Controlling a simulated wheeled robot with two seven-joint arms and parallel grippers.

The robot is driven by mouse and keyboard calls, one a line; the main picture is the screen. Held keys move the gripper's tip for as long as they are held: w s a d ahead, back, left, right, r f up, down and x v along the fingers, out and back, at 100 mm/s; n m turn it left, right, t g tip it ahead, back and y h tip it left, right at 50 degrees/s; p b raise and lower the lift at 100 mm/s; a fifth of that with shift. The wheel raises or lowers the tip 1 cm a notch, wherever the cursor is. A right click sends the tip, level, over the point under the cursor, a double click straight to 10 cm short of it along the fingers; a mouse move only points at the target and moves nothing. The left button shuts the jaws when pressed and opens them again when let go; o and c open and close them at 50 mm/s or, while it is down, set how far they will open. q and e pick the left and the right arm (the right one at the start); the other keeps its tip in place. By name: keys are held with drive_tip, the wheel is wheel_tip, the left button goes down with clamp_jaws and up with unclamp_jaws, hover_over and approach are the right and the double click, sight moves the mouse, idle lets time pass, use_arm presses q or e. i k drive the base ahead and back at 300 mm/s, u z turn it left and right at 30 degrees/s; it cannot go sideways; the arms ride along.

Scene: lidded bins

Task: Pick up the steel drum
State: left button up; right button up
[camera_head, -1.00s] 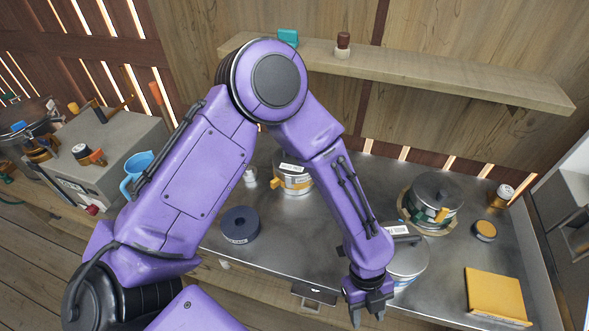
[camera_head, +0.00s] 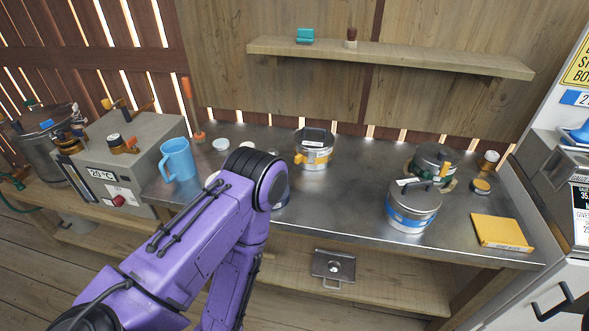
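Several lidded steel containers are in view, and I cannot tell which one is the steel drum. One with a blue band (camera_head: 413,219) stands at the counter's front edge. One with a yellow-orange band and latch (camera_head: 313,159) stands at the back middle. One with a green and white band (camera_head: 437,155) stands at the back right, partly hidden by the blue-banded one. A larger steel vessel (camera_head: 44,152) is at the far left. My purple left arm reaches in from the lower left and bends down, its gripper out of view. My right gripper is not in view.
The steel counter (camera_head: 345,205) is clear in the middle. A blue mug (camera_head: 177,161) stands beside a grey heater box (camera_head: 120,160). A wooden shelf (camera_head: 400,60) hangs above; a small metal plate (camera_head: 333,266) is below.

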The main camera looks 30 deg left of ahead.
sight(313, 142)
drive_tip(key=z, duration=0.45)
drive_tip(key=k, duration=0.2)
drive_tip(key=u, duration=1.45)
drive_tip(key=i, duration=1.25)
drive_tip(key=z, duration=0.4)
